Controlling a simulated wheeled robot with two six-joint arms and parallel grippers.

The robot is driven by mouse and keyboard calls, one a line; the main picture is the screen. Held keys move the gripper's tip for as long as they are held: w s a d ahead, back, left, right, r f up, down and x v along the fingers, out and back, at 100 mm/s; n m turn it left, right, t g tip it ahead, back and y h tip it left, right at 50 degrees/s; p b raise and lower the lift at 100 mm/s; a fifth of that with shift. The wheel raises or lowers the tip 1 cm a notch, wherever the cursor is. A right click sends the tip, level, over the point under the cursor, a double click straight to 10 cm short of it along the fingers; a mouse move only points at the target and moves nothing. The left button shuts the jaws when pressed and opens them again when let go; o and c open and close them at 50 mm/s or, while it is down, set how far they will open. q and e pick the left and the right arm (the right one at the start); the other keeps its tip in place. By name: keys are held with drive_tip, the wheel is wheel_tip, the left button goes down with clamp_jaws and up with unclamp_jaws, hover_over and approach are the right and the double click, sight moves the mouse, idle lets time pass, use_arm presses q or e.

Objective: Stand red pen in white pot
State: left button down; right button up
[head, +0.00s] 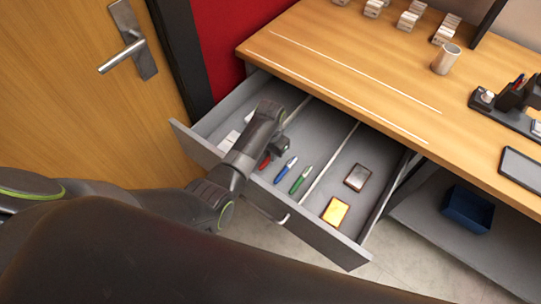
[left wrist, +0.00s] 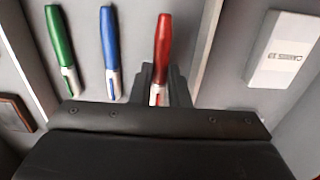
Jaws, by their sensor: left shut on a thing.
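The red pen (left wrist: 163,45) lies in the open drawer, and its red part also shows in the head view (head: 265,162). My left gripper (left wrist: 160,88) is shut on its lower, pale end in the left wrist view; in the head view my arm hides much of the grip. A pale, cylindrical pot (head: 446,60), which looks like the white pot, stands upright on the desk at the upper right, well apart from my gripper. My right gripper is not in view.
A blue pen (head: 286,169) and a green pen (head: 300,180) lie beside the red pen. The drawer (head: 325,238) has dividers. White boxes and two small cards or boxes lie in neighbouring compartments. A black organizer (head: 510,100) stands on the desk (head: 350,50); its middle is clear.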

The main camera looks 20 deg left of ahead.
use_arm(q)
wheel_tip(320, 180, up, 8)
drive_tip(key=shift+f, duration=0.15)
